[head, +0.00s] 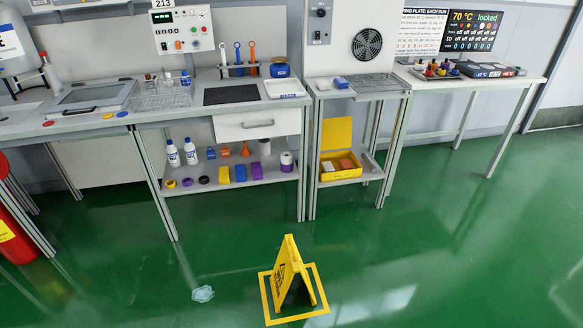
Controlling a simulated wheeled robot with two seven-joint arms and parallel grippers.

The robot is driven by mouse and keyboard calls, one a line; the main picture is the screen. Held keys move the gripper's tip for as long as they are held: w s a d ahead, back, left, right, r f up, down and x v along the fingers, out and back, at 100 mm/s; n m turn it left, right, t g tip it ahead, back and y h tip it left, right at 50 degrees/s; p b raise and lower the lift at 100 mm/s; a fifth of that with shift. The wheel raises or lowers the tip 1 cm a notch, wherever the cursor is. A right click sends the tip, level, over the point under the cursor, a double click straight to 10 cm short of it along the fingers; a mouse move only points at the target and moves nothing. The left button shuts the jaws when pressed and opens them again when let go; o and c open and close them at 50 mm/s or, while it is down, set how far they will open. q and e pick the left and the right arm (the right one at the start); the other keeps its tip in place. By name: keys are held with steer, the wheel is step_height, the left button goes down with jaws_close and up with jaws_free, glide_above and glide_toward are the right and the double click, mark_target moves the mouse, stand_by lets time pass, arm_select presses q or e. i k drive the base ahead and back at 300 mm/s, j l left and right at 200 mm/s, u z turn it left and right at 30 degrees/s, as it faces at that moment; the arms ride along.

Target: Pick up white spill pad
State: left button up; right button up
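A small pale, whitish-blue flat patch with an uneven outline (203,293) lies on the green floor, left of the yellow floor sign. I cannot tell whether it is the white spill pad or a spill. No other thing in view is clearly a white spill pad. Neither of my grippers shows in the head view.
A yellow folding floor sign (287,272) stands inside a yellow square outline (266,298) on the floor. Behind are a long bench (130,118) with a lower shelf of bottles, an open yellow box (341,170) and a red extinguisher (14,236). The right floor is clear.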

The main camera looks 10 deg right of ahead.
mark_target(327, 166)
steer(key=i+l+u, duration=0.5)
steer(key=l+u, duration=0.15)
steer(key=i+l+u, duration=0.15)
steer(key=l+u, duration=0.15)
steer(key=l, duration=0.2)
